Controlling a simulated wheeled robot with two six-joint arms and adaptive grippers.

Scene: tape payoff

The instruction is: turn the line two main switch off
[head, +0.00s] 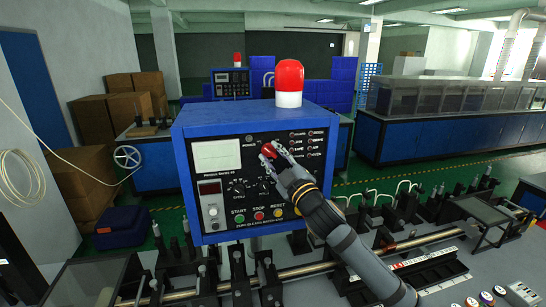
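A blue control box (186,180) with a black front panel stands in the middle of the head view. A red rotary knob (268,150), which looks like the main switch, sits on the panel right of centre. My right gripper (273,157) is at the panel with its fingertips at the knob, one on either side of its lower right part. I cannot tell whether the fingers press on the knob. The gripper hides part of the panel below and right of it. The knob's pointing direction and the line number are too small to read. My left gripper is out of view.
A red lamp (289,80) stands on the box. START, STOP and RESET buttons (259,215) line the panel's bottom, near my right gripper. A second box with a red lamp (237,60) stands behind. Rods and fixtures (240,275) crowd the bench below.

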